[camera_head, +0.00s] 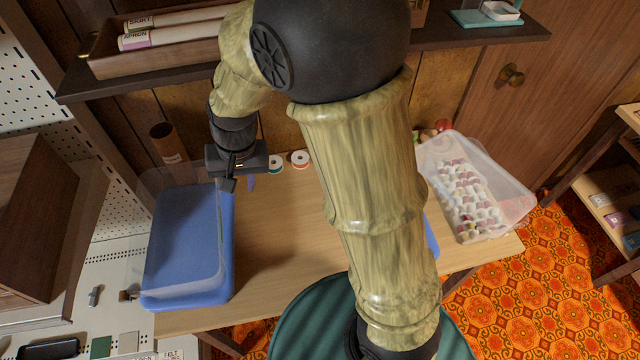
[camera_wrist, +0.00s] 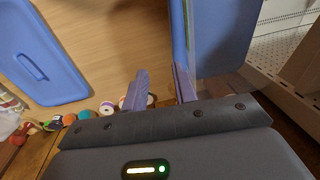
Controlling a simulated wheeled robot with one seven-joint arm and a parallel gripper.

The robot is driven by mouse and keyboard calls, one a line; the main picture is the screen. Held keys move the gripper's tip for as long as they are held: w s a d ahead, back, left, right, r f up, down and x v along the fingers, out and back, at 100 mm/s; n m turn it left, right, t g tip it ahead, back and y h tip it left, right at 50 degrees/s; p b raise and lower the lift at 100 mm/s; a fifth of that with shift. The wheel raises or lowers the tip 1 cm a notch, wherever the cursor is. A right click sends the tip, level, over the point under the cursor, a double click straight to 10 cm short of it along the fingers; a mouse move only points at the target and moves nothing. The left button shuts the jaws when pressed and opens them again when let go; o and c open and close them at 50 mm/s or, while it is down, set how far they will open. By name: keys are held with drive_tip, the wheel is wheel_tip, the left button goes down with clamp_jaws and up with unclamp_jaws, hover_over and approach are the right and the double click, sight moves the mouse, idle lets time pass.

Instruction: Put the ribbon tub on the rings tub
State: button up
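A blue tub (camera_head: 185,240) with see-through upper walls stands at the left of the table; its label and contents cannot be made out. It also shows at the upper right of the wrist view (camera_wrist: 225,45). A clear tub (camera_head: 515,195) holding many small white and red rolls stands at the table's right end. I cannot tell by label which is the ribbon tub and which the rings tub. My gripper (camera_head: 230,184) is at the blue tub's far right corner, fingers apart (camera_wrist: 160,90). One finger is close against the tub's edge; contact cannot be told.
A blue lid with a handle (camera_wrist: 40,55) lies on the wooden table (camera_head: 275,230), mostly behind my arm in the head view. Small spools (camera_head: 299,159) and a brown cup (camera_head: 166,142) stand along the back. A shelf (camera_head: 440,38) overhangs the rear. The table's middle is bare.

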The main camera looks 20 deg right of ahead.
drive_tip(key=s+d+t, duration=0.1)
drive_tip(key=s+d, duration=0.2)
drive_tip(key=d, duration=0.5)
drive_tip(key=s+d+t+h, duration=0.1)
drive_tip(key=s+d, duration=0.3)
drive_tip(key=d, duration=0.5)
drive_tip(key=shift+s+r+n, duration=0.2)
drive_tip(key=shift+r+n, duration=0.05)
drive_tip(key=shift+n, duration=0.15)
